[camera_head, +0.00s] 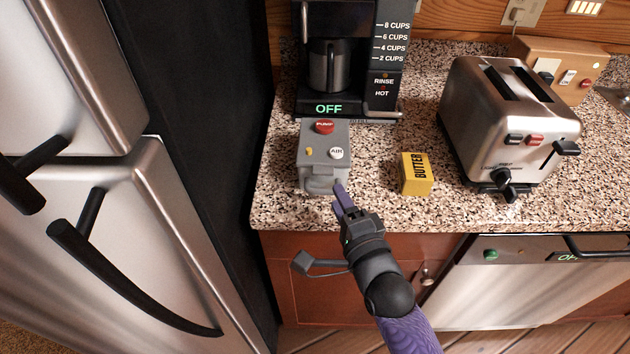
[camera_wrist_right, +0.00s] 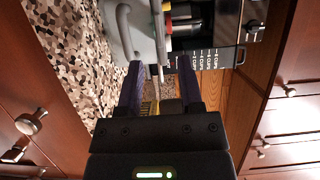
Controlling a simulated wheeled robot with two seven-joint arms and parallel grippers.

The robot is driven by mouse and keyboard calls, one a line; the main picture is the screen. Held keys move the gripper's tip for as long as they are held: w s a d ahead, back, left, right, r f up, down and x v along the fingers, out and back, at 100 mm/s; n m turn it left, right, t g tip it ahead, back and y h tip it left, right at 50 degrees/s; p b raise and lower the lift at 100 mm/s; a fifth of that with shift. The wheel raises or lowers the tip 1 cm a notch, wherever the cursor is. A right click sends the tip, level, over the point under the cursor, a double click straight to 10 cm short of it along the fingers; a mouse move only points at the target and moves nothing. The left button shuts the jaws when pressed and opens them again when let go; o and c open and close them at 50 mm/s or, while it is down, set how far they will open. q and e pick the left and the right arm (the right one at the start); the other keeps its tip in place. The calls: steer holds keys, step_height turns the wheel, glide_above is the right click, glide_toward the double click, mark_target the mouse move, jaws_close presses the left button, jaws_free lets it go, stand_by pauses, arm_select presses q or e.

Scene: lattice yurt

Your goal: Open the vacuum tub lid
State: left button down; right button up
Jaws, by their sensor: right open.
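The vacuum tub (camera_head: 312,172) is a small grey box on the speckled counter, below the coffee maker. Its top carries a red PUMP button (camera_head: 324,126), a white AIR button (camera_head: 337,153) and a small yellow part. A grey handle-like bar shows at its front edge. In the right wrist view the grey tub (camera_wrist_right: 146,38) is at the top, beyond the fingers. My right gripper (camera_head: 343,196) is open, with its purple fingers at the tub's front right corner. I cannot tell whether they touch it. My left gripper is not in view.
A yellow butter box (camera_head: 416,175) stands right of the tub, with a steel toaster (camera_head: 490,110) farther right. The coffee maker (camera_head: 345,104) stands behind. A fridge (camera_head: 150,200) is at the left. Bare counter (camera_head: 280,205) lies in front.

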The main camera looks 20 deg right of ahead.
mark_target(325, 175)
steer(key=w, duration=0.4)
steer(key=w+b, duration=0.1)
steer(key=w, duration=0.1)
steer(key=shift+w+a+f, duration=0.1)
steer(key=shift+w+a, duration=0.1)
steer(key=shift+a, duration=0.1)
jaws_close()
stand_by(1.0)
